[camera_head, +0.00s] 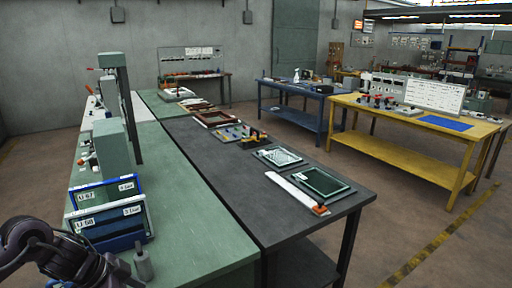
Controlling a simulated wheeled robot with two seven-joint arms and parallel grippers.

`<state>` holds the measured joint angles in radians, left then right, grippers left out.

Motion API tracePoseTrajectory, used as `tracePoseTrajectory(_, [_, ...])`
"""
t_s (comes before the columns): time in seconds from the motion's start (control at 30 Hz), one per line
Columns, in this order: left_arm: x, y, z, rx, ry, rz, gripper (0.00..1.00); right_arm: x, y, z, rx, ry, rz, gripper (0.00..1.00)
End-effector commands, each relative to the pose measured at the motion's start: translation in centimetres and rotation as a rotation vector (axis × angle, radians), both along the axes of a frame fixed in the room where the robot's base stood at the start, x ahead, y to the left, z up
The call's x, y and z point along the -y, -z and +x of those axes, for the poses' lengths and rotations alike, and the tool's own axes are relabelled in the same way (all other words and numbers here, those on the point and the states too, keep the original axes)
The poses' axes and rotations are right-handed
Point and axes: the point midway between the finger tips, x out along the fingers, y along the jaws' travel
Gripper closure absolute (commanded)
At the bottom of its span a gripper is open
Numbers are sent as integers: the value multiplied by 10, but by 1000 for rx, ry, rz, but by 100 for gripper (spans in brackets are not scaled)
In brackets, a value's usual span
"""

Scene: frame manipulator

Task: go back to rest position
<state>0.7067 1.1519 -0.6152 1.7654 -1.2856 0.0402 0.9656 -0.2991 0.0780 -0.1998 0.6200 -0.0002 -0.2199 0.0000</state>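My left arm (55,255) enters at the lower left corner, dark and jointed, in front of the green bench's near end. Its fingers cannot be made out, so I cannot tell whether the gripper is open or shut. My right gripper is not in view. Two blue-edged frames with white labels (108,212) stand upright on the green bench just beyond my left arm. I cannot tell whether the arm touches them. A dark-green framed panel (322,182) and a lighter one (278,157) lie flat on the dark table.
The green bench (195,225) holds a tall grey-green column device (122,120) and a small grey cylinder (144,264). The dark table (240,185) adjoins it, with a white strip (295,192) on it. A yellow workbench (400,150) stands right; open floor (400,225) lies between.

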Motion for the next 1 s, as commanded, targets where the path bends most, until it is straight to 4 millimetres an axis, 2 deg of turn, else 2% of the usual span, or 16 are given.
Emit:
tracePoseTrajectory(0.17, [20, 47, 32, 51, -42, -113, 55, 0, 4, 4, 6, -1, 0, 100])
tracePoseTrajectory(0.27, [28, 84, 50, 84, -95, -173, 55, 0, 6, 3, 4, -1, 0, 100])
tracePoseTrajectory(0.37, [32, 138, 62, 107, -180, -222, 55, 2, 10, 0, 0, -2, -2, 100])
tracePoseTrajectory(0.4, [32, 165, 63, 113, -224, -235, 55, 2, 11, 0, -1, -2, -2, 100])
tracePoseTrajectory(0.47, [31, 210, 59, 115, -298, -241, 55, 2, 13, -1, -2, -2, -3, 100])
tracePoseTrajectory(0.53, [27, 262, 47, 108, -382, -230, 55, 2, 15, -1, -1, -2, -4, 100])
tracePoseTrajectory(0.6, [22, 311, 26, 88, -459, -203, 55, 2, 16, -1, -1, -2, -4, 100])
tracePoseTrajectory(0.67, [19, 350, 4, 65, -518, -174, 55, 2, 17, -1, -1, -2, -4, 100])
tracePoseTrajectory(0.7, [18, 376, -15, 46, -553, -150, 55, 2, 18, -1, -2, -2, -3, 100])
tracePoseTrajectory(0.77, [16, 411, -45, 13, -602, -111, 55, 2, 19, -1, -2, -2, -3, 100])
tracePoseTrajectory(0.8, [16, 433, -66, -10, -630, -84, 55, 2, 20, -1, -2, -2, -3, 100])
tracePoseTrajectory(0.87, [15, 463, -100, -47, -670, -42, 55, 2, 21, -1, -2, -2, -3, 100])
tracePoseTrajectory(0.9, [16, 482, -125, -75, -692, -11, 55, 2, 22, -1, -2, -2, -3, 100])
tracePoseTrajectory(0.97, [18, 507, -163, -118, -723, 35, 55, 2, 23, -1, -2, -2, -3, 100])
tracePoseTrajectory(1.0, [20, 522, -190, -148, -739, 66, 55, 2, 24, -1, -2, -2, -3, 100])
